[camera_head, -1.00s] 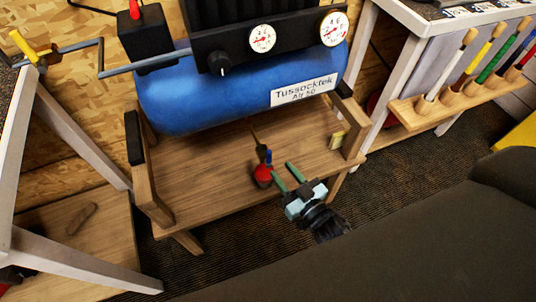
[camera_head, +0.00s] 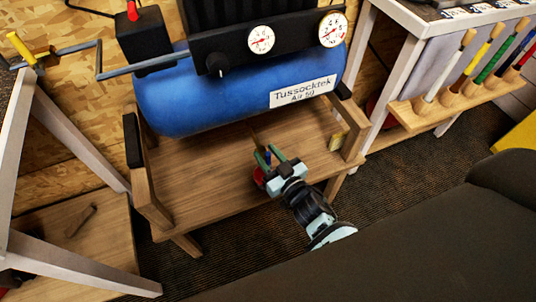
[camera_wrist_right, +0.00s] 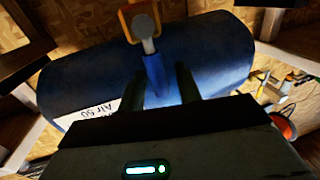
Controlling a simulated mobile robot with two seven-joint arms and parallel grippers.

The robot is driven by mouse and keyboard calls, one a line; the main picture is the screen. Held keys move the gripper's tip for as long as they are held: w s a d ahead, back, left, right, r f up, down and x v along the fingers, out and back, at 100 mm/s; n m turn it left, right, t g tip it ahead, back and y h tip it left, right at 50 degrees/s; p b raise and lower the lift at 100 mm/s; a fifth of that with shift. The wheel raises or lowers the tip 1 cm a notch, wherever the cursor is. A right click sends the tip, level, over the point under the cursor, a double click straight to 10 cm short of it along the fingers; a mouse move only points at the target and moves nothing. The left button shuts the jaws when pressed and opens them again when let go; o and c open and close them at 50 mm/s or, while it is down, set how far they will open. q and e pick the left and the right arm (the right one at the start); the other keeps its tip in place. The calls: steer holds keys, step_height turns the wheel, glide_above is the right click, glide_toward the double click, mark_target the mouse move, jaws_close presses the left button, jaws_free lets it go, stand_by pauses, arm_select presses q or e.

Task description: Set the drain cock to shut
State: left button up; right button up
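The drain cock shows in the right wrist view as a brass-coloured body (camera_wrist_right: 140,22) with a grey stem and a blue lever (camera_wrist_right: 153,72) that extends from it towards my gripper. In the head view the blue lever (camera_head: 268,158) is a small patch below the blue tank (camera_head: 210,95). My right gripper (camera_head: 269,154) reaches in over the shelf's front edge. Its two fingers stand apart, one on each side of the lever, also in the right wrist view (camera_wrist_right: 159,84); I see gaps and cannot confirm contact. My left gripper is out of view.
The tank sits in a wooden stand with a shelf (camera_head: 200,185) below it. A small yellowish block (camera_head: 337,140) is near the right leg.

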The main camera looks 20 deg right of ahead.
jaws_close()
steer(key=shift+d, duration=0.1)
steer(key=d+f+m+t+h+b, duration=0.1)
steer(key=d+f+m+b, duration=0.1)
steer(key=m, duration=0.8)
steer(key=d+f+m+t+h+b, duration=0.1)
steer(key=d+f+m+h+b, duration=0.1)
steer(key=m, duration=0.8)
steer(key=shift+d+f+t+b, duration=0.3)
steer(key=shift+d+f+b, duration=0.6)
steer(key=shift+b, duration=0.8)
steer(key=shift+f, duration=0.1)
jaws_free()
